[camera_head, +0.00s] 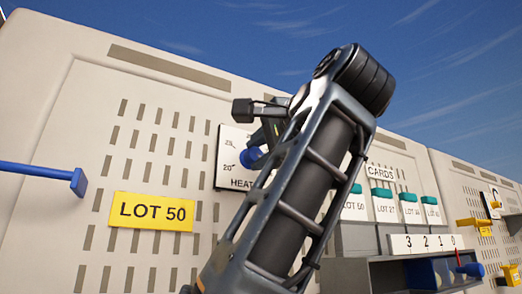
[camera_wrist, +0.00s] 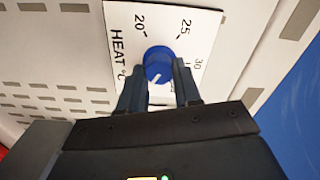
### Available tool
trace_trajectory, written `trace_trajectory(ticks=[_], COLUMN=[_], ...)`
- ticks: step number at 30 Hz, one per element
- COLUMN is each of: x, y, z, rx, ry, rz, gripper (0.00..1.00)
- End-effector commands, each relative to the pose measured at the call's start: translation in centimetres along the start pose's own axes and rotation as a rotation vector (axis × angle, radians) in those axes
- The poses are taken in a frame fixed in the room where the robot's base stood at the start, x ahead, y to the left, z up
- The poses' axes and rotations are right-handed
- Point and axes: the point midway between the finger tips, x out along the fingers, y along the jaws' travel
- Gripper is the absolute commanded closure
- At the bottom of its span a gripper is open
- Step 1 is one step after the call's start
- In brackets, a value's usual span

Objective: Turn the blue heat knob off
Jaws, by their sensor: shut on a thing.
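The blue heat knob (camera_wrist: 158,60) sits on a white dial plate (camera_wrist: 120,22) marked HEAT °C, with 20, 25 and 30 readable in the wrist view. My gripper (camera_wrist: 158,84) has one finger on each side of the knob and is shut on it. A white pointer mark on the knob faces down and slightly left in the wrist view. The lower part of the dial is hidden behind my gripper. In the head view the knob (camera_head: 250,157) shows partly, left of my arm, on the dial plate (camera_head: 228,160).
The dial is on a beige slotted wall (camera_head: 85,120). Right of my arm are lot cards with green tops (camera_head: 384,204) and a 3210 counter box (camera_head: 424,242).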

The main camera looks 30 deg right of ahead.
Motion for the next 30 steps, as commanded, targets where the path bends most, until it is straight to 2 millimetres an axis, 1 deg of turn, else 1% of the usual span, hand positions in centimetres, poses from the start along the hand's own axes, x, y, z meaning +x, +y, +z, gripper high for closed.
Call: trace_trajectory(ticks=[1, 15, 16, 24, 30], x=[0.05, 0.05, 0.05, 0.02, -0.01], y=[0.29, 0.3, 0.3, 0.14, 0.07], z=[0.07, 0.02, 0.02, -0.01, -0.02], rx=[0.009, 0.023, 0.023, 0.022, 0.021], ry=[-0.002, -0.001, -0.001, 0.0, 0.0], rz=[0.007, 0.007, 0.007, 0.003, 0.001], gripper=[0.98, 0.98, 0.66, 0.42, 0.42])
